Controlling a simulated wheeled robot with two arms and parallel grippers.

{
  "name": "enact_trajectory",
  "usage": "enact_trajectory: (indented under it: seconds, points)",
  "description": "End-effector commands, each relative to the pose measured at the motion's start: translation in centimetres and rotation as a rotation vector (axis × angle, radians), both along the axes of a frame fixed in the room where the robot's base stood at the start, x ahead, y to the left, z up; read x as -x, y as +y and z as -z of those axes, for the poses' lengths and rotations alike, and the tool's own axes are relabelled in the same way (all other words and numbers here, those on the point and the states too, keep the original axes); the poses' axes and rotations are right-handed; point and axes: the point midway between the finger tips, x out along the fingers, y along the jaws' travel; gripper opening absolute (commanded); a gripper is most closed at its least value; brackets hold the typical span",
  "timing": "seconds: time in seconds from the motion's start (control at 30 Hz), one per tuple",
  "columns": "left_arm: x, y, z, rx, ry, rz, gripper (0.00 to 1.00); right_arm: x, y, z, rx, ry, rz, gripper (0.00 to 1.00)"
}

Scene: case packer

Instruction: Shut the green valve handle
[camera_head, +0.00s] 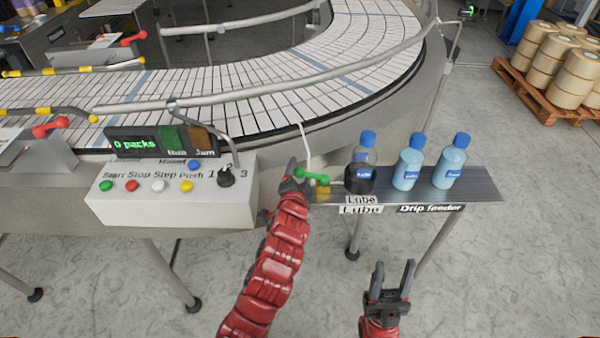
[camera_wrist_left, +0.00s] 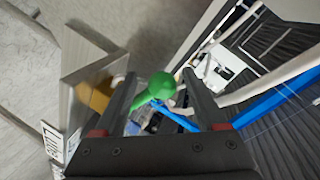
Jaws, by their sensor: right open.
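The green valve handle (camera_head: 313,176) sits at the left end of the drip feeder shelf (camera_head: 482,185), above a brass-coloured valve body (camera_head: 322,188). In the left wrist view the green handle (camera_wrist_left: 158,88) lies between the fingers of my left gripper (camera_wrist_left: 156,80), with its rounded end toward the camera. Those fingers are apart, and I see gaps beside the handle. In the head view my left gripper (camera_head: 295,171) is at the handle's left end and partly hides it. My right gripper (camera_head: 391,272) is open and empty, low in front of the shelf.
A dark lube pot (camera_head: 359,180) stands just right of the valve, with blue-capped bottles (camera_head: 408,169) beyond it. A white button box (camera_head: 172,192) stands to the left. The curved conveyor (camera_head: 260,85) and its rail lie behind. Floor in front is clear.

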Motion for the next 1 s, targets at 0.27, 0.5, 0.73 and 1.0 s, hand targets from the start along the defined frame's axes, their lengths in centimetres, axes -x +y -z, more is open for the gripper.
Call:
enact_trajectory:
  seconds: [0.27, 0.5, 0.73, 1.0]
  points:
    - [0.00, -0.01, -0.05, 0.000, -0.001, 0.000, 0.21, 0.00, 0.00, 0.00, 0.000, 0.000, 0.000, 0.50]
    - [-0.01, -0.02, -0.14, 0.001, -0.003, 0.000, 0.00, 0.00, 0.00, -0.02, 0.000, 0.000, 0.000, 0.50]
    - [-0.01, -0.04, -0.20, 0.003, -0.004, 0.000, 0.00, 0.00, 0.00, -0.02, 0.000, 0.000, 0.000, 0.50]
    - [-0.02, -0.05, -0.27, 0.003, -0.005, 0.000, 0.00, 0.00, 0.00, -0.02, 0.000, 0.000, 0.000, 0.50]
